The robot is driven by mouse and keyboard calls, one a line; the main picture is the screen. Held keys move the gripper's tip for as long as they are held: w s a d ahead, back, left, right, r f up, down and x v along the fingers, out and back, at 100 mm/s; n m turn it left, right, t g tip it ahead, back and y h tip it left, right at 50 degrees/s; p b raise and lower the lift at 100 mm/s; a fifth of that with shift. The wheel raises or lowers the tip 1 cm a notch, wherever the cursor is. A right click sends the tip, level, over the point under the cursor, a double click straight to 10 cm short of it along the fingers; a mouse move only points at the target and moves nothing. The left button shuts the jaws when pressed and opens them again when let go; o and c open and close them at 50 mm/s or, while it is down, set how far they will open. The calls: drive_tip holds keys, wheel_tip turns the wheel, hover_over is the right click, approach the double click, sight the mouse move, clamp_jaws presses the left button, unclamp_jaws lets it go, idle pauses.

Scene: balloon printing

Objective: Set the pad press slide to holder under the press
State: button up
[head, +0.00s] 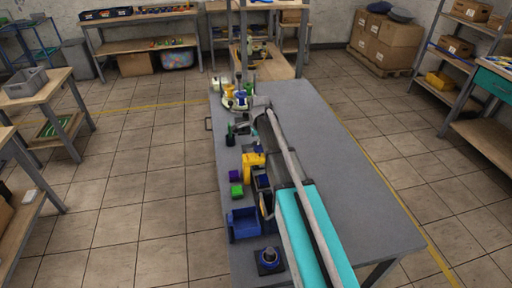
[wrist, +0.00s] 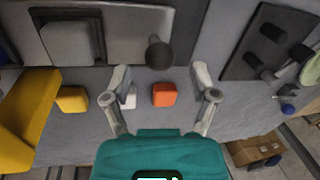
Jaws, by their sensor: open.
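In the wrist view, my gripper (wrist: 161,82) is open, with its two fingers spread wide and nothing held between them. A dark upright knob (wrist: 158,52) stands just beyond the fingertips, roughly centred between them. The yellow press (wrist: 30,115) is at the left of the wrist view. In the head view, the yellow press (head: 252,163) stands at mid table, partly behind my arm.
An orange cube (wrist: 164,94) and a white cube (wrist: 128,99) show between the fingers. A yellow cube (wrist: 71,99) is near the press. A dark pegged board (wrist: 262,45) is at right. A blue bin (head: 243,224) stands nearer. The table's right side (head: 345,165) is clear.

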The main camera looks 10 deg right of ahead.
drive_tip(key=shift+w+f+b, duration=0.2)
drive_tip(key=shift+f+b, duration=0.55)
drive_tip(key=shift+f, duration=0.3)
clamp_jaws()
